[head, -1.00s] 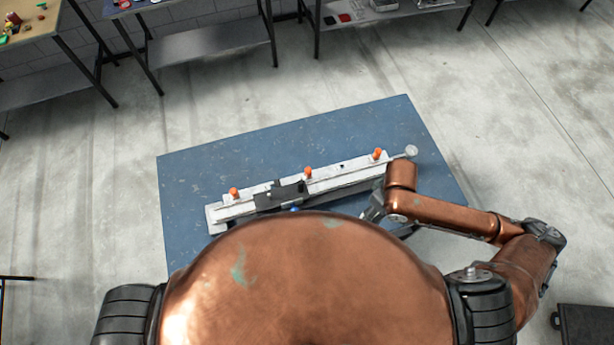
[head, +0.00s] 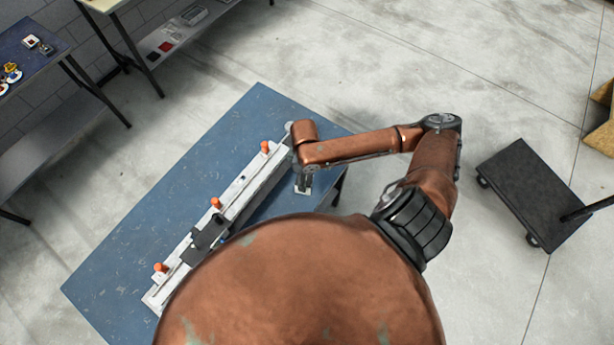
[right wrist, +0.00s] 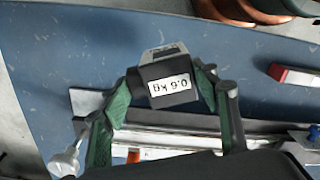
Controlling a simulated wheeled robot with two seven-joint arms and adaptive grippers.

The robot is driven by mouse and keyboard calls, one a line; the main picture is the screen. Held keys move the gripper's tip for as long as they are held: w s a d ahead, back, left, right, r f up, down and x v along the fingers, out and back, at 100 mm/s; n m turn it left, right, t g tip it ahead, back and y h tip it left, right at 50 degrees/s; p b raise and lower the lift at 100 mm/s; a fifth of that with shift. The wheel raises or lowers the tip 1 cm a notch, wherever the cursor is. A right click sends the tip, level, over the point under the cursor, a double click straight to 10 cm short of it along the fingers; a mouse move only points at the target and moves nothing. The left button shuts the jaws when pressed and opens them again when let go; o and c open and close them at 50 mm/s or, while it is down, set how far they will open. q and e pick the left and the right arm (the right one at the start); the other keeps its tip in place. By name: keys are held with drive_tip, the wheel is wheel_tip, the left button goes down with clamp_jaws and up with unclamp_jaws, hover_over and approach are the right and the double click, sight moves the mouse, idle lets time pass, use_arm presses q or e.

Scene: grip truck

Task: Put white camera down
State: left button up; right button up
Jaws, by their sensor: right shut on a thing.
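My right gripper (head: 304,181) is over the blue table (head: 110,250), beside the far end of the white rail device. It is shut on the white camera (head: 303,190), of which only a small pale part shows in the head view. In the right wrist view, the camera (right wrist: 168,82) is a small grey and dark block with a white "0.6 kg" label, between the green fingers of the gripper (right wrist: 167,76). Whether it touches the table I cannot tell. My left gripper is out of view.
The long rail device (head: 235,190) with orange knobs and a black carriage (head: 207,238) lies along the table. A red and white item (right wrist: 293,76) shows at right in the wrist view. A dark flat cart (head: 530,190) stands on the floor at right. Shelves (head: 165,50) stand behind.

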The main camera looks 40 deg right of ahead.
drive_tip(key=f, duration=0.1)
drive_tip(key=w+d+f, duration=0.2)
drive_tip(key=f, duration=0.1)
drive_tip(key=shift+w+d, duration=0.1)
drive_tip(key=shift+d, duration=0.1)
wheel_tip(320, 180, down, 3)
drive_tip(key=shift+d+f, duration=0.1)
drive_tip(key=shift+f, duration=0.05)
drive_tip(key=o, duration=1)
drive_tip(key=shift+f, duration=0.1)
wheel_tip(320, 180, up, 12)
drive_tip(key=shift+r, duration=0.1)
